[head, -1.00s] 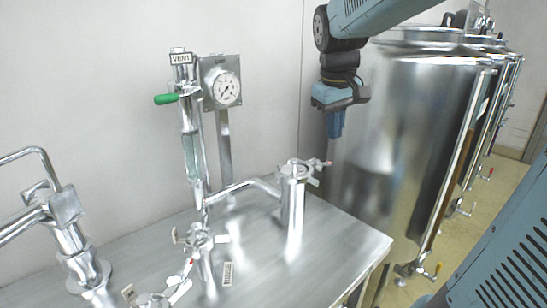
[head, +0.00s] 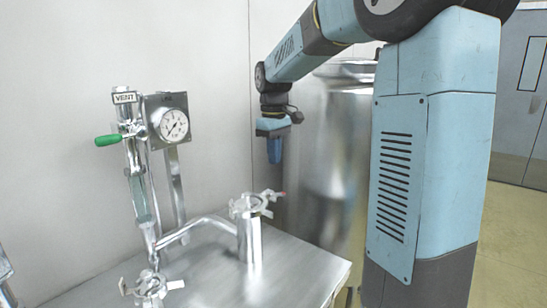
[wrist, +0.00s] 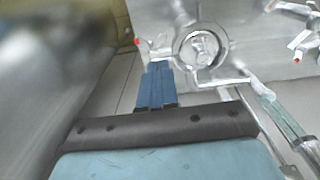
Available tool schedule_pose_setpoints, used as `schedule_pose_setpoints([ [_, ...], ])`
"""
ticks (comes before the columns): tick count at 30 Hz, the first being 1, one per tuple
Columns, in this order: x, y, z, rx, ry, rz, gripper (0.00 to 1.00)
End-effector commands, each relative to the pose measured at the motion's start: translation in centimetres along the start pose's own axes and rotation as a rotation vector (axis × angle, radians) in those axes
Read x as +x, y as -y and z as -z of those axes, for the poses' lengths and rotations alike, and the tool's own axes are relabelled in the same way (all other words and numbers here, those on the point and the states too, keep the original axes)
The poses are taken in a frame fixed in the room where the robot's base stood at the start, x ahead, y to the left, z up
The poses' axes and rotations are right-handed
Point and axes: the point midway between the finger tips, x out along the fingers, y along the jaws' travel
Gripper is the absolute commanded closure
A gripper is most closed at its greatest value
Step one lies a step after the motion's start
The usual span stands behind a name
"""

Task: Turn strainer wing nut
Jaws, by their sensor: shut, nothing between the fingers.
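The strainer (head: 250,238) is a shiny upright metal cylinder on the steel bench. A clamp (head: 248,204) rings its top, with a small wing nut (head: 270,196) at the right and a red tip beyond it. The wrist view shows the strainer's round top (wrist: 201,45) from above, with a red tip (wrist: 137,41) to its left. My gripper (head: 274,160) hangs fingers-down, above and slightly right of the strainer in the head view, apart from it. Its blue fingers (wrist: 157,70) are together and empty, below and left of the strainer top in the wrist view.
A pipe (head: 190,228) joins the strainer to a sight glass with a green-handled vent valve (head: 108,140). A pressure gauge (head: 174,124) stands behind. Another clamped fitting (head: 150,287) is at front left. A large steel tank (head: 335,160) stands close behind my gripper.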

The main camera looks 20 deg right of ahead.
Motion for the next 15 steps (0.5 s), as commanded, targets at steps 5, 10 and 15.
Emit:
schedule_pose_setpoints([
  [5,3.3,0.0,-0.1,0.001,0.004,0.002,1.0],
  [10,6.3,0.0,-0.1,0.001,0.003,0.002,1.0],
  [15,8.9,0.0,-0.1,0.001,0.002,0.002,1.0],
])
